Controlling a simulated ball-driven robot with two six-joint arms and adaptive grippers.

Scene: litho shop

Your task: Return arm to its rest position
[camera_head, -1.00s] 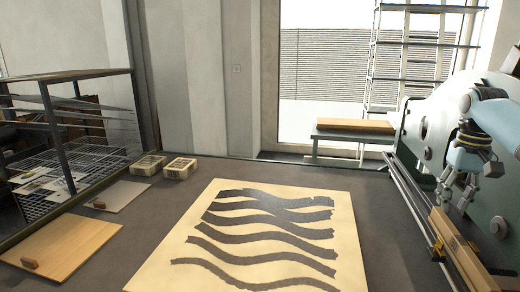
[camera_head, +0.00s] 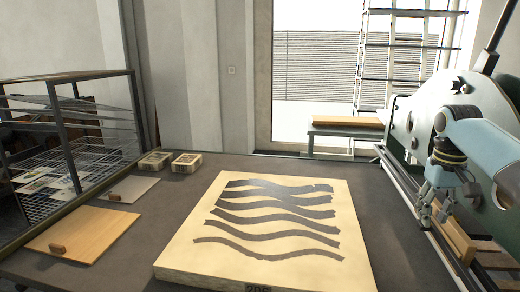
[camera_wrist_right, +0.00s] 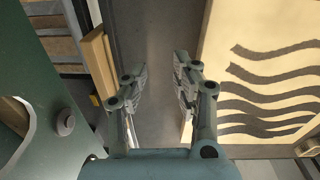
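My right arm comes in from the right in the head view. Its gripper (camera_head: 434,208) hangs beside the green press, close to a wooden bar (camera_head: 455,238) on the press side. In the right wrist view the right gripper (camera_wrist_right: 158,82) has its two fingers apart, with only dark bed surface showing between them. It is open and empty. My left gripper is not in view.
A pale litho stone (camera_head: 190,258) with dark wavy bands lies on the dark bed (camera_head: 115,245). The green press (camera_head: 475,100) stands at the right. Two small boxes (camera_head: 186,163), a wooden board (camera_head: 85,238) and a wire rack (camera_head: 75,150) are at the left.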

